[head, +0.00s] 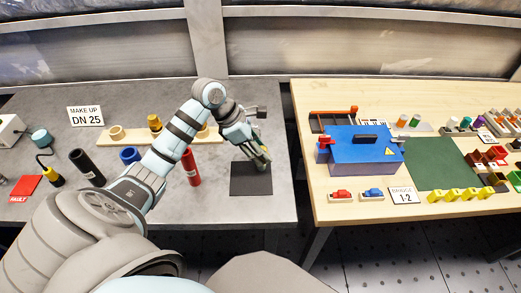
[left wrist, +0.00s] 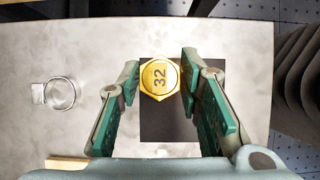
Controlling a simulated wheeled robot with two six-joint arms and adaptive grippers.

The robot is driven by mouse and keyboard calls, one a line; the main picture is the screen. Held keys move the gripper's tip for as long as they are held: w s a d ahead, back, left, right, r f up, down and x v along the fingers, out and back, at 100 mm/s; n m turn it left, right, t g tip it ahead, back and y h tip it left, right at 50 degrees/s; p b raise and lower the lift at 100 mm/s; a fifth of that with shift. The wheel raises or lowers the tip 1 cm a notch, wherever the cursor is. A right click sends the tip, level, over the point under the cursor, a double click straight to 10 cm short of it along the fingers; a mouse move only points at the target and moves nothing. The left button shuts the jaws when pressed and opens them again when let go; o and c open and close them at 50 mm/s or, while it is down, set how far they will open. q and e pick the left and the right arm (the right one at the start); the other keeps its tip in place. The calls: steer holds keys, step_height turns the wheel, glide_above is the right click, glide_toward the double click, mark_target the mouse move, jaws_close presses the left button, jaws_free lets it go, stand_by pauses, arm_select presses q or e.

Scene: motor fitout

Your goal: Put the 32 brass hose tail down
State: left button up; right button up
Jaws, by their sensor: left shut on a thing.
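The 32 brass hose tail (left wrist: 159,78) shows its yellow hexagonal end, marked 32, between the fingers in the left wrist view. My left gripper (head: 261,158) is shut on it and hangs over the black mat (head: 250,184) on the grey bench. The mat also shows below the hose tail in the left wrist view (left wrist: 165,128). In the head view the fingers mostly hide the hose tail. I cannot tell whether its lower end touches the mat. My right gripper is not in view.
A wooden rack (head: 103,139) with fittings stands behind my left arm. A red hose (head: 191,168) is left of the mat. A clamp ring (left wrist: 60,93) stands apart from the fingers. A wooden bench with a blue box (head: 358,152) is right, across a gap.

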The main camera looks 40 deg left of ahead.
arm_select(q)
steer(key=shift+f, duration=0.2)
steer(key=o, duration=1.3)
steer(key=shift+r, duration=0.15)
steer(key=shift+c, duration=0.2)
steer(key=shift+r, duration=0.25)
steer(key=v, duration=1.1)
steer(key=shift+s+a+r, duration=0.15)
steer(key=shift+s+r, duration=0.05)
steer(key=shift+r, duration=0.15)
